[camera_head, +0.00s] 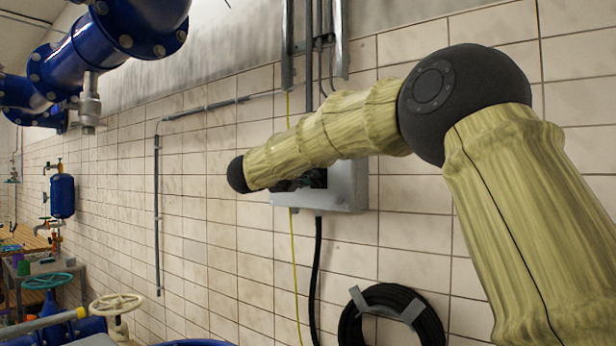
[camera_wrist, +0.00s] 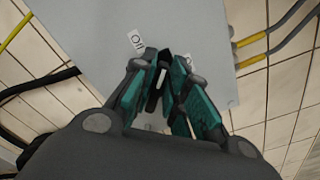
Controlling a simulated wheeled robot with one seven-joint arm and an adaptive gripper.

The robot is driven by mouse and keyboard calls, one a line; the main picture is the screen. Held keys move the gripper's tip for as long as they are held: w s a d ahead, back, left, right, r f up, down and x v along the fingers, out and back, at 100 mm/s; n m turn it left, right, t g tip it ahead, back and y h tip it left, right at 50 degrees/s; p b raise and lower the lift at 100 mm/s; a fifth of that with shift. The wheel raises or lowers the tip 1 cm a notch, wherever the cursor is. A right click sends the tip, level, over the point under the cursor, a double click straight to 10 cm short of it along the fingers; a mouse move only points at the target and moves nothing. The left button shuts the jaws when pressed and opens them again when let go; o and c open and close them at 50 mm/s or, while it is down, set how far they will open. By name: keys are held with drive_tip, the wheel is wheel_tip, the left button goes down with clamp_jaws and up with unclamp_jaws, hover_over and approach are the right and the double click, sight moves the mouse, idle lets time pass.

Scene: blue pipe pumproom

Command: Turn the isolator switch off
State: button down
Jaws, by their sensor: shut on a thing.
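The isolator switch is on a grey box (camera_head: 347,187) on the tiled wall; in the wrist view the grey box face (camera_wrist: 100,30) fills the upper middle. A small white label with dark marks (camera_wrist: 136,40) sits beside the switch, and part of another pale label shows right of the fingers. My gripper (camera_wrist: 164,72), with teal pads, is closed around the dark switch handle (camera_wrist: 153,90) at the box face. Most of the handle is hidden between the fingers, so its exact angle is hard to tell. In the head view my arm covers the switch.
A black cable (camera_head: 316,270) and a thin yellow cable (camera_head: 295,260) hang below the box. A coiled black hose (camera_head: 350,325) hangs on the wall at lower right. Blue pipes (camera_head: 95,45) are at upper left. Conduits rise above the box.

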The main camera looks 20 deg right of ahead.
drive_tip(key=shift+w+a+f+n+p, duration=0.15)
drive_tip(key=shift+n+p, duration=0.2)
drive_tip(key=shift+n, duration=0.9)
drive_tip(key=shift+s+d+f+n+p, duration=0.1)
drive_tip(key=shift+f+n+p, duration=0.15)
drive_tip(key=shift+n, duration=1.05)
drive_tip(key=shift+w+a+f+n+p, duration=0.1)
drive_tip(key=shift+n+p, duration=0.3)
drive_tip(key=shift+n, duration=0.85)
drive_tip(key=c, duration=1.5)
unclamp_jaws()
drive_tip(key=v, duration=1.2)
drive_tip(key=shift+f, duration=0.1)
